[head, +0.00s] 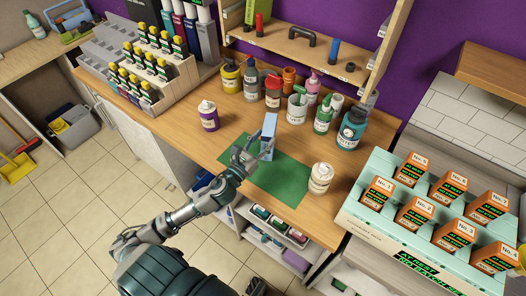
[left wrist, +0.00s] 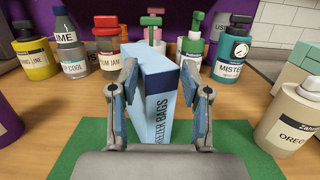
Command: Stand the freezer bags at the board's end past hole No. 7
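The freezer bags (head: 270,126) are a pale blue upright box with a dark blue band, near the back edge of the green mat. The box also fills the middle of the left wrist view (left wrist: 155,105), its lettering running vertically. My left gripper (head: 256,148) has one finger on each side of it; firm contact on both sides is not clear. The mint-green board (head: 358,217) is at the right, holding several orange boxes with number labels. My right gripper is not in view.
Several bottles and jars stand behind the box, including a teal jar (head: 351,130). A white bottle (head: 320,178) stands between the mat (head: 285,180) and the board. A purple bottle (head: 208,115) is to the left. A wooden shelf (head: 300,48) overhangs the back.

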